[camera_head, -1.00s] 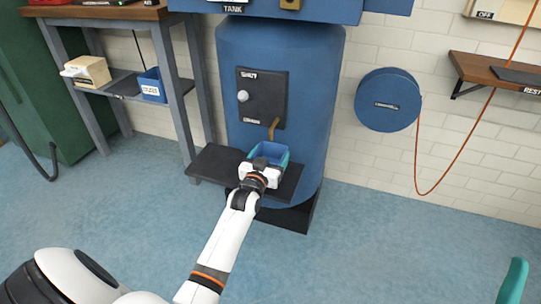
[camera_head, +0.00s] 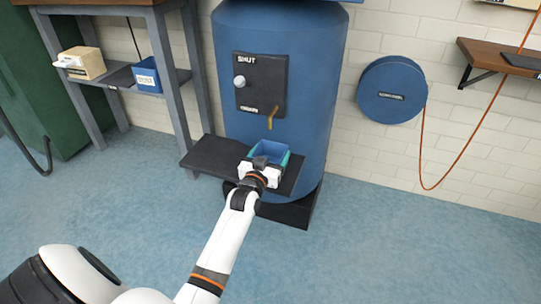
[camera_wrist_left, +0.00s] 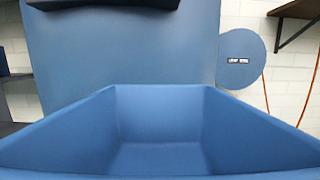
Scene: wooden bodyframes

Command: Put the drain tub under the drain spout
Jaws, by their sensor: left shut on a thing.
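The drain tub (camera_head: 270,152) is a blue open box. In the head view it is over the right part of a dark shelf (camera_head: 212,155) in front of the blue tank (camera_head: 300,75). My left gripper (camera_head: 268,160), with teal fingers, is shut on the tub from the near side and hides its front. The brass drain spout (camera_head: 273,117) hangs from the dark panel, just above the tub in the picture. Whether the tub touches the shelf cannot be told. The left wrist view looks into the empty tub (camera_wrist_left: 160,130), with the tank behind. My right gripper is not in view.
A grey rack (camera_head: 120,78) at left holds a beige box (camera_head: 82,63) and a small blue bin (camera_head: 146,76). The floor is clear.

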